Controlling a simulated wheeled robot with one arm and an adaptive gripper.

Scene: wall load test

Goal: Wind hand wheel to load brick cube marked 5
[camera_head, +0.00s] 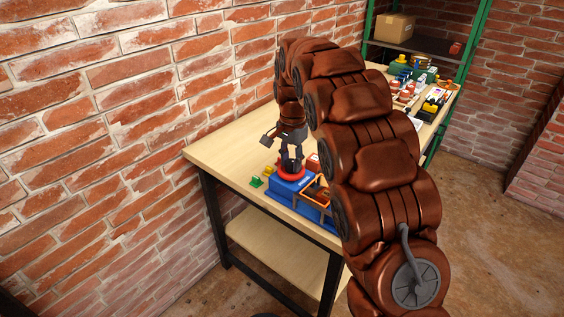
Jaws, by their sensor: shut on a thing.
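My gripper (291,165) points down at the near end of the blue test rig (284,187) on the wooden table. It is shut on the red hand wheel (281,174), whose rim shows around the dark fingertips. The exact grip point is hidden by the fingers. An orange-edged tray (303,204) on the rig, right of the wheel, holds brown pieces (318,192). A small red and white block (313,163) shows behind the wheel, partly hidden by my arm. No number 5 can be read on any block.
Small yellow (268,170) and green (256,182) pieces lie left of the rig. The table (235,147) is bare towards the brick wall. Several small items crowd the far table end. A green-framed shelf with a cardboard box (394,26) stands behind. My arm hides the table's middle.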

